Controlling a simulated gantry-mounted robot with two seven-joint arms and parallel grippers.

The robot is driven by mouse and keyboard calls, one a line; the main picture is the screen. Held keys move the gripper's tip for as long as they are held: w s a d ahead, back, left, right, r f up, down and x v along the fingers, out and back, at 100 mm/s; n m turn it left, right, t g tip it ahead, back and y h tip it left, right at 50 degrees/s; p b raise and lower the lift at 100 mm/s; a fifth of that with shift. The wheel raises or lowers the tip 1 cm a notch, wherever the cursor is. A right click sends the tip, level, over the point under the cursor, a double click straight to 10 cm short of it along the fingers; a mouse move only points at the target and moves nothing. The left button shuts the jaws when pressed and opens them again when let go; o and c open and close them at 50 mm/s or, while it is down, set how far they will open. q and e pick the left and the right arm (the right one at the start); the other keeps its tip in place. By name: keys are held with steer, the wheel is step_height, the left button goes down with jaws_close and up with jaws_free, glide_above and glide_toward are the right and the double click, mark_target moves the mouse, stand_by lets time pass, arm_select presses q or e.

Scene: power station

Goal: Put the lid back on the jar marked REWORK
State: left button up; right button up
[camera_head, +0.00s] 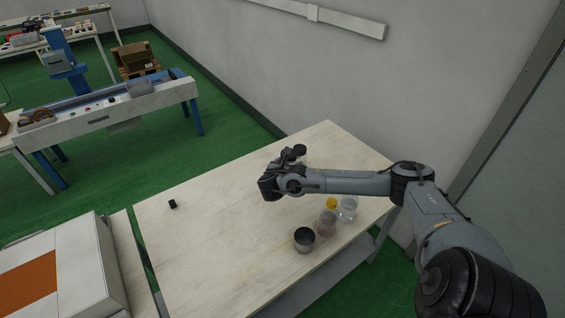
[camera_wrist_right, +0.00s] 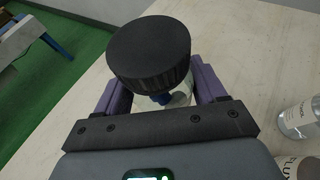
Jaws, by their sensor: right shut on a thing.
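My right gripper (camera_head: 291,158) is over the far part of the light table. In the right wrist view its two purple fingers (camera_wrist_right: 160,88) flank a round black lid (camera_wrist_right: 150,48), and the gripper is shut on it. The lid (camera_head: 299,149) also shows as a small dark disc in the head view. Clear glass of a jar (camera_wrist_right: 181,97) shows just under the lid, between the fingers. The lid hides the jar's mouth, so I cannot tell whether it is seated. No REWORK marking is readable. My left gripper is not in view.
A clear jar (camera_head: 348,209), a yellow-topped container (camera_head: 331,203), a pinkish jar (camera_head: 327,223) and a dark metal cup (camera_head: 304,240) stand near the table's right edge. A small black object (camera_head: 172,204) lies at the left. The middle of the table (camera_head: 225,225) is clear.

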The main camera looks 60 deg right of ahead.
steer(key=shift+s+r, duration=0.25)
steer(key=shift+s, duration=0.05)
steer(key=o, duration=0.6)
steer(key=c, duration=0.8)
